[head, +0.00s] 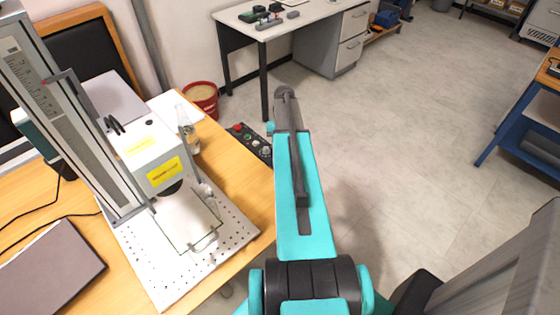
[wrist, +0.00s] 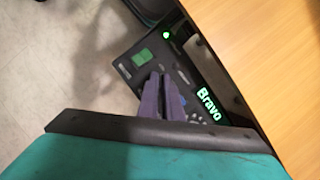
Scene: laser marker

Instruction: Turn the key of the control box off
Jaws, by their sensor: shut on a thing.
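The black control box (head: 250,143) hangs beside the table's right edge in the head view, partly covered by my arm. A red button and several other knobs show on it. In the wrist view the control box (wrist: 128,72) shows a green rocker switch, a lit green lamp (wrist: 166,35) and the word "Bravo". My gripper (wrist: 161,78) points down at the panel, its two dark fingers close together, shut on the key at the panel. The fingers hide the key, so its angle cannot be told. My gripper is hidden in the head view.
The wooden table (head: 235,185) carries the laser marker (head: 150,155) on a perforated plate, a clear bottle (head: 187,130) and a closed laptop (head: 50,268). A red bucket (head: 202,98) stands on the floor behind the box.

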